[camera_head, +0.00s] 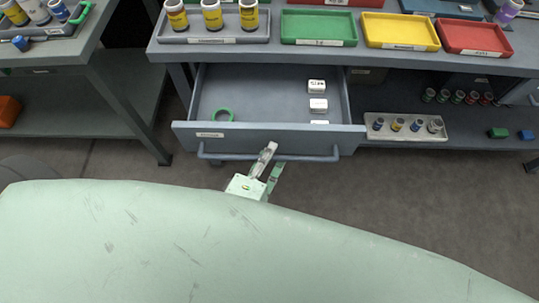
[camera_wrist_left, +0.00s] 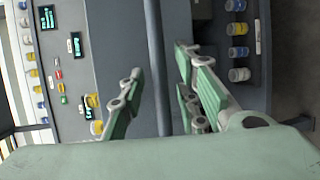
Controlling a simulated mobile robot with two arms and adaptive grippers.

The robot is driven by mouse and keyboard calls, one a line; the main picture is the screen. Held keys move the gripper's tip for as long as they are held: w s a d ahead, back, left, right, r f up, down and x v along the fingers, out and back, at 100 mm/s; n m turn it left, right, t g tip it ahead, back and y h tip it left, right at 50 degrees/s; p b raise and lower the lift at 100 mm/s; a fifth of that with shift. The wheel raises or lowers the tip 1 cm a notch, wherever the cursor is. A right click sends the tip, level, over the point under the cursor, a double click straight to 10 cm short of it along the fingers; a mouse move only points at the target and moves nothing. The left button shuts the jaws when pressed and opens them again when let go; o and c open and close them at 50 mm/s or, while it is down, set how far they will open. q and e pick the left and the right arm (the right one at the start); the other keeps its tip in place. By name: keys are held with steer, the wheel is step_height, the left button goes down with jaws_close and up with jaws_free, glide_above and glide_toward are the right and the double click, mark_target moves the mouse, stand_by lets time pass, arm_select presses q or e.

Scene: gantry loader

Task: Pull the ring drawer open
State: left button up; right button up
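The ring drawer (camera_head: 225,134) stands pulled out from under the bench in the head view. Contact cannot be told. My right gripper is not in view.
Above the drawer, the bench carries a grey tray of bottles (camera_head: 213,39) and green (camera_head: 318,28), yellow (camera_head: 400,31) and red (camera_head: 474,37) trays. A lower shelf at right holds a pale tray (camera_head: 405,135). Another bench (camera_head: 55,50) stands at left. Floor in front is clear.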

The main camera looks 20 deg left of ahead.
arm_select(q)
steer(key=v, duration=1.2)
stand_by(0.4)
